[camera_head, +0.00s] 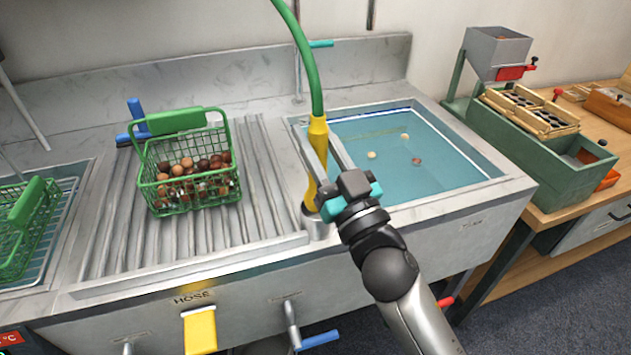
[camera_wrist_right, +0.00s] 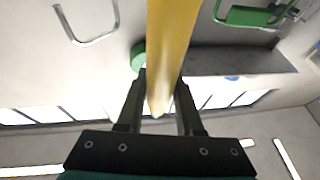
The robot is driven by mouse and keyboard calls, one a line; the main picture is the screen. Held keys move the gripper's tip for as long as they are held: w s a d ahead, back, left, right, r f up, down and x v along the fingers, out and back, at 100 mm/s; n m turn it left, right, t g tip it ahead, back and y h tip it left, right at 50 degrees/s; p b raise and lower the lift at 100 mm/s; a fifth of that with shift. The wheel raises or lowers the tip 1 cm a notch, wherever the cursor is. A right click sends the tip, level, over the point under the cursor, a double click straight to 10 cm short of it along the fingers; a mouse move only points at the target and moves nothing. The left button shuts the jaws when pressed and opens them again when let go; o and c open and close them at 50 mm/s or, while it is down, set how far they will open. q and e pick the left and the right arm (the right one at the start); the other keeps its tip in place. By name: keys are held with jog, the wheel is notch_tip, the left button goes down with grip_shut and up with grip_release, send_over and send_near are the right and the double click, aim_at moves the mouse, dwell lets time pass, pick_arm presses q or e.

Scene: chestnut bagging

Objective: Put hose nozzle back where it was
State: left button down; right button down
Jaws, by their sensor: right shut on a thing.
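The yellow hose nozzle (camera_head: 318,165) with its green hose (camera_head: 305,50) stands roughly upright at the left edge of the water basin. My right gripper (camera_head: 322,150) is shut on the nozzle, one finger on each side. In the right wrist view the yellow nozzle (camera_wrist_right: 172,50) runs between the two fingers. A yellow bracket (camera_head: 200,330) hangs under the HOSE label on the sink front. My left gripper is not in view.
A green basket (camera_head: 165,205) of chestnuts stands on the ribbed drainboard (camera_head: 262,200). The water basin (camera_head: 455,195) holds a few floating chestnuts. Another green basket (camera_head: 20,235) is at far left. A green machine (camera_head: 560,170) stands on the wooden bench at right.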

jog(key=shift+f, duration=0.7)
jog(key=shift+f+b, duration=0.7)
jog(key=shift+f, duration=0.25)
jog(key=shift+f+b, duration=0.4)
jog(key=shift+f, duration=0.3)
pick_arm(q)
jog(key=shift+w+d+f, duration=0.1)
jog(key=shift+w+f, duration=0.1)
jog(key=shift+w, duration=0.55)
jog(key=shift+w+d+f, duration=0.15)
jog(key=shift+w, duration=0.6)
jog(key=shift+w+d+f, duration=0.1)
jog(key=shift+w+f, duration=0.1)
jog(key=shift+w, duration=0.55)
pick_arm(e)
jog(key=shift+f, duration=0.4)
pick_arm(q)
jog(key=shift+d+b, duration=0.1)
jog(key=shift+b, duration=0.2)
pick_arm(e)
jog(key=shift+f, duration=0.15)
jog(key=c, duration=0.6)
grip_release()
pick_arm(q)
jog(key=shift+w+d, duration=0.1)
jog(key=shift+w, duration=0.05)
pick_arm(e)
jog(key=shift+o, duration=0.2)
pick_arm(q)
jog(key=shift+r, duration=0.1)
